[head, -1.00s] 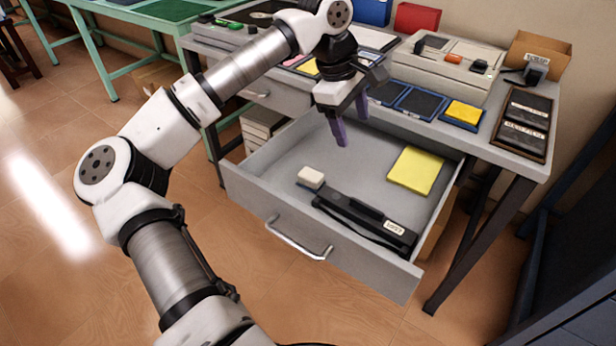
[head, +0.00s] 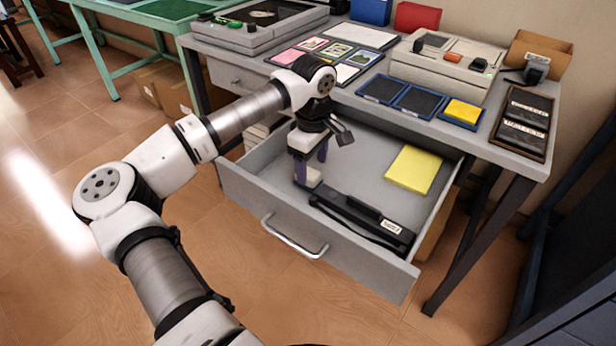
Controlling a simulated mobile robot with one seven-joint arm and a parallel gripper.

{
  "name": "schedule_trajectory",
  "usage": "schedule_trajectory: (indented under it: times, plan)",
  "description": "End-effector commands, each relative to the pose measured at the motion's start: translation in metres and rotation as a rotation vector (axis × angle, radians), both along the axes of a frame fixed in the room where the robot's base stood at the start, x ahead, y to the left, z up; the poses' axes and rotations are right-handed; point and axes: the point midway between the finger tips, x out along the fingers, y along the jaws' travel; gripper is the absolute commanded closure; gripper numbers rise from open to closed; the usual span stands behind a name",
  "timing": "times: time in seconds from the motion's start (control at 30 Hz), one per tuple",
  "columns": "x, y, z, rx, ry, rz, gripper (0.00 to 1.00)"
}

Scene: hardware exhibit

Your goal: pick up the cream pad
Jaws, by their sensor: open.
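The cream pad (head: 314,178) is a small block in the open drawer, at the left end of a long black device. My gripper (head: 310,173) points down into the drawer, with its purple fingers open at the pad. One finger is to the pad's left and hides part of it; the other shows behind it. I cannot tell whether either finger touches the pad.
The black device (head: 362,222) with a white label lies along the drawer's front. A yellow notepad (head: 413,170) lies at the drawer's right. The drawer's front wall (head: 330,243) has a metal handle. The desk top (head: 512,160) overhangs the drawer's back.

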Motion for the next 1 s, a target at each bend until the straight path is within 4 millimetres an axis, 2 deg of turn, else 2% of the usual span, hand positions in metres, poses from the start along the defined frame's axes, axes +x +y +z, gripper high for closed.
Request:
schedule_trajectory:
  times: [0.1,0.2,0.5,0.87,1.0]
  plan:
    - [-0.001,-0.001,-0.02,-0.002,0.004,0.0,0.35]
    - [-0.001,-0.001,-0.032,-0.003,0.002,0.0,0.35]
    - [-0.001,-0.001,-0.038,-0.001,0.001,-0.001,0.35]
    - [-0.001,-0.001,-0.038,-0.001,0.001,0.0,0.8]
    - [-0.001,-0.001,-0.038,-0.001,0.001,0.0,0.83]
